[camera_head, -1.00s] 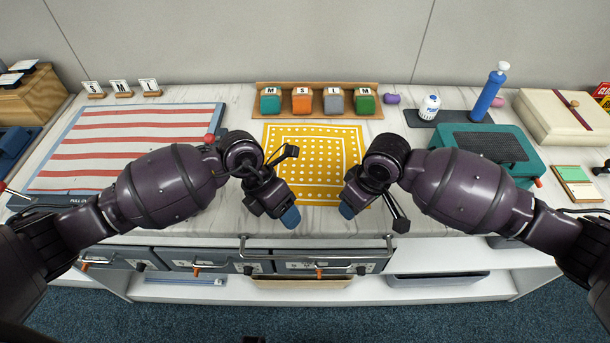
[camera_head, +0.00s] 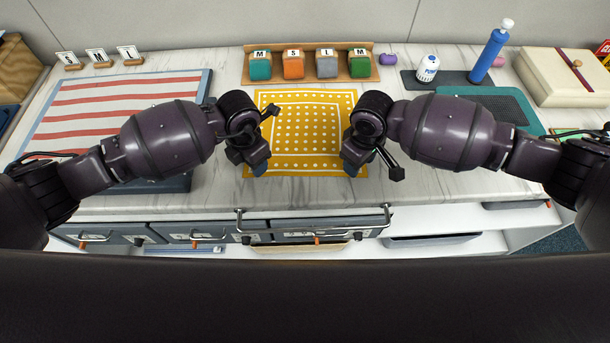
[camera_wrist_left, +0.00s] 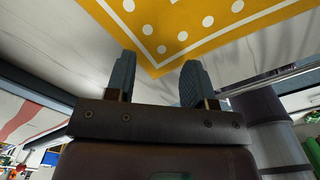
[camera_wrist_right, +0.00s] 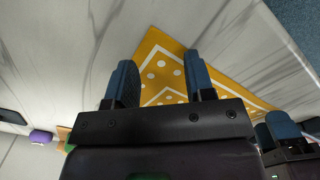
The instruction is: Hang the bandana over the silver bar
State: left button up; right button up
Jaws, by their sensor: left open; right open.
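The bandana (camera_head: 304,133), yellow with white dots and lines, lies flat on the counter. The silver bar (camera_head: 315,233) runs along the counter's front edge, below the bandana in the head view. My left gripper (camera_head: 257,167) is open at the bandana's near left corner; in the left wrist view a corner of the bandana (camera_wrist_left: 165,40) shows between and beyond the open fingers. My right gripper (camera_head: 351,168) is open at the near right corner; in the right wrist view the bandana (camera_wrist_right: 165,75) shows between its fingers. Whether either gripper touches the cloth I cannot tell.
A rack of colored blocks (camera_head: 310,80) stands behind the bandana. A striped cloth (camera_head: 110,115) lies on the left. Drawers with handles (camera_head: 195,235) sit below the counter.

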pick_arm(q)
jog(key=shift+f, duration=0.35)
pick_arm(e)
jog(key=shift+f, duration=0.35)
pick_arm(q)
jog(key=shift+f, duration=0.2)
pick_arm(e)
jog(key=shift+f, duration=0.2)
pick_arm(q)
jog(key=shift+r, duration=0.1)
grip_shut()
pick_arm(e)
grip_shut()
pick_arm(q)
jog(key=shift+r, duration=0.15)
pick_arm(e)
jog(key=shift+r, duration=0.25)
